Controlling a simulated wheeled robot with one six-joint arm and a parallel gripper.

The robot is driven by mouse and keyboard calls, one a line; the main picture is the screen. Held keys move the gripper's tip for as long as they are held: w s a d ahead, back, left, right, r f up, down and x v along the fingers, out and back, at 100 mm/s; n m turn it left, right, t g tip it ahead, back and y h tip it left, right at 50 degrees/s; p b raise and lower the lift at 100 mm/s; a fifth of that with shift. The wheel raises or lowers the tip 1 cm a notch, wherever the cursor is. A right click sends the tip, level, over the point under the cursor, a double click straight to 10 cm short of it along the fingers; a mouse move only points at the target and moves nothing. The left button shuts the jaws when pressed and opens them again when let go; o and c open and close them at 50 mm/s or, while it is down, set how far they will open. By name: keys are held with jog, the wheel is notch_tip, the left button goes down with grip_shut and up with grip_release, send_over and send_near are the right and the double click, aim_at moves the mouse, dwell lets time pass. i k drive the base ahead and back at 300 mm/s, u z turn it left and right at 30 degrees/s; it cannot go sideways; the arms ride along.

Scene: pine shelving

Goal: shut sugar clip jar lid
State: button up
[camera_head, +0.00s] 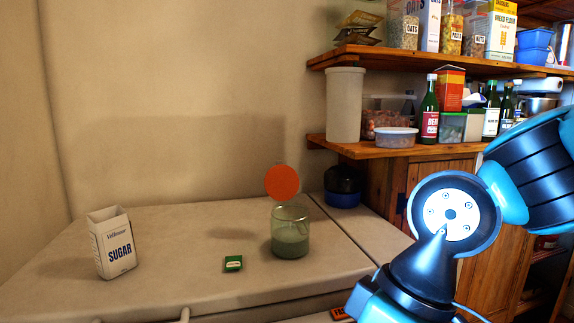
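The clip jar (291,238) is clear glass and stands upright on the pale counter, right of its middle. It is partly filled with a greyish-green content. Its lid (282,182) is orange-red and stands up open above the back of the rim. A white sugar carton (113,244), labelled "SUGAR", stands open-topped on the left of the counter. My arm fills the lower right, in front of the cupboard. My gripper's fingers are outside the picture, so I cannot see whether they hold anything.
A small green packet (233,263) lies left of the jar. A dark blue pot (343,187) stands behind it to the right. Pine shelves (395,150) with bottles, boxes and tubs rise at the right. The counter (180,235) between carton and jar is mostly clear.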

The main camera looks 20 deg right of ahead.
aim_at(282, 183)
jog(key=i, duration=1.1)
jog(key=z, duration=0.55)
